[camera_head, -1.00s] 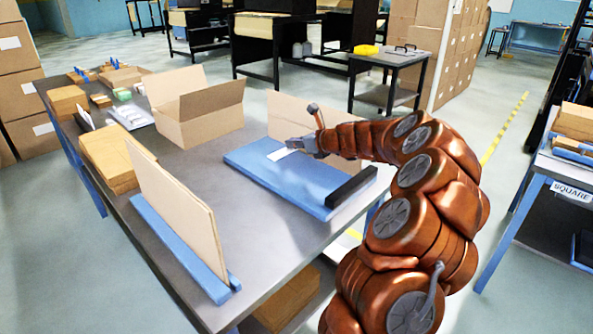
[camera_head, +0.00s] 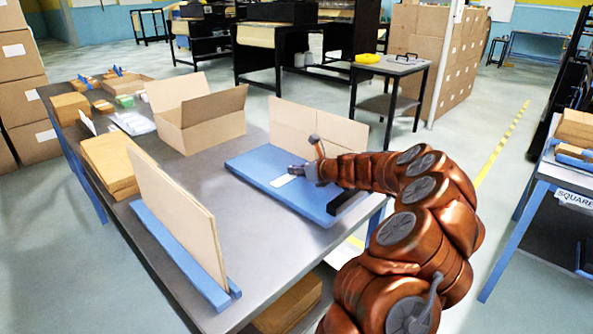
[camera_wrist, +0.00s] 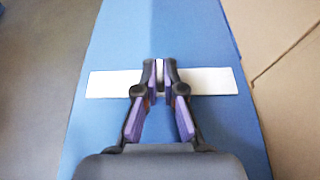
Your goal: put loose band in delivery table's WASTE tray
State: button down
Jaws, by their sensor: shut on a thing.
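The loose band looks like a flat white strip (camera_head: 285,181), seen over the blue board (camera_head: 250,162) on the long grey table. My gripper (camera_head: 300,171) is shut on it. In the wrist view, the strip (camera_wrist: 108,84) runs crosswise and sticks out on both sides of my gripper (camera_wrist: 160,70). The blue board (camera_wrist: 205,135) lies behind it. I cannot tell whether the strip touches the board. I cannot make out a tray marked WASTE.
An open carton (camera_head: 213,130) stands behind the board, and upright cardboard (camera_head: 335,135) stands at its far edge. A cardboard sheet (camera_head: 178,215) stands in a blue holder at the near left. A table labelled SQUARE (camera_head: 573,198) is at the right.

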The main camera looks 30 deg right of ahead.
jog(key=c, duration=1.3)
grip_release()
jog(key=shift+f, duration=0.1)
